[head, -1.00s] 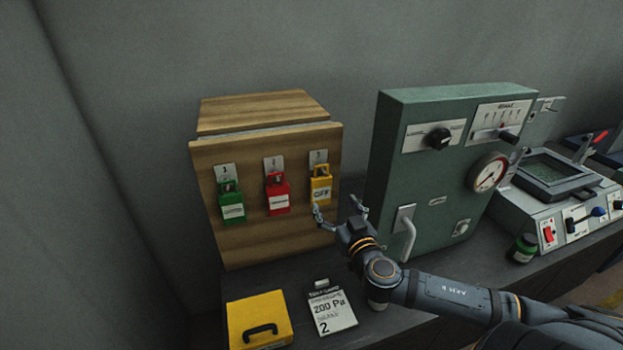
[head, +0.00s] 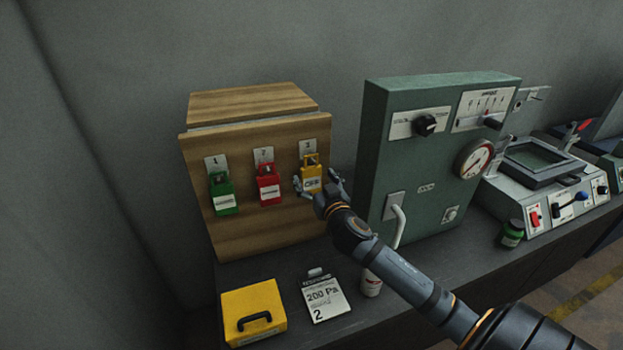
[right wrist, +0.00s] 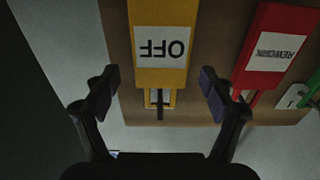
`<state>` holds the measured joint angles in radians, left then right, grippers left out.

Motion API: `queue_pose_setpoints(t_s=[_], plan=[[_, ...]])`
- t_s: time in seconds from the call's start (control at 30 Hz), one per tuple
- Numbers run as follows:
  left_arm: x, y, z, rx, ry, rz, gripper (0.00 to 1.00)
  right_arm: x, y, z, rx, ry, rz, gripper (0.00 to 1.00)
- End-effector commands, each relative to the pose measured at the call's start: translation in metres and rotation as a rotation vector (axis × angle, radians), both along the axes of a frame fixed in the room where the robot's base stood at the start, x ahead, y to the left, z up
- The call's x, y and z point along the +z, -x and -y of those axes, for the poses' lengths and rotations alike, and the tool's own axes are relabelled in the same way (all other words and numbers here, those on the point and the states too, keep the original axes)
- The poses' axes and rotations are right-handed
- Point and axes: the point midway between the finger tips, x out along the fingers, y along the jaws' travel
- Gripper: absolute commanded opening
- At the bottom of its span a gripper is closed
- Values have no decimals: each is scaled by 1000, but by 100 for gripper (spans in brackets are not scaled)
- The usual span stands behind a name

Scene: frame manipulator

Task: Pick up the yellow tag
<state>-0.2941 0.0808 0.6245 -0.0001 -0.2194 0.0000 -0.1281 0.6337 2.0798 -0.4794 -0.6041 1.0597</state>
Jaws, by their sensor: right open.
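The yellow tag (head: 311,178) hangs on the right side of the wooden board's front, below a small number plate. It is padlock-shaped with a white label; in the right wrist view the yellow tag (right wrist: 165,48) appears upside down and its label reads OFF. My right gripper (head: 317,187) is open in front of it. In the right wrist view the fingers of my right gripper (right wrist: 160,88) stand apart, one to each side of the tag's line, with clear gaps to it. My left gripper is not in view.
A red tag (head: 269,186) and a green tag (head: 222,193) hang to the left on the wooden box (head: 265,225). A green cabinet (head: 400,160) with a handle stands to the right. A yellow case (head: 252,305) and a white card (head: 326,298) lie in front.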

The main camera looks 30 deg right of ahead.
Motion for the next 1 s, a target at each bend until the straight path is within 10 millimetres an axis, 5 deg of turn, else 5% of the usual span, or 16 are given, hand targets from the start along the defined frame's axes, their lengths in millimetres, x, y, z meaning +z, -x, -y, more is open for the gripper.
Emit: queue_pose_setpoints(t_s=[0.17, 0.4, 0.8, 1.0], plan=[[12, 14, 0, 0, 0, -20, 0, 3, -22, 4, -1, -2, 0, 83], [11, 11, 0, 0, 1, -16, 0, 0, -24, 5, 2, 2, 0, 83], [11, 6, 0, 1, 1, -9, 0, 0, -24, 5, 1, 2, 0, 31], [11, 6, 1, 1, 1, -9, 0, 0, -24, 5, 1, 2, 0, 31]])
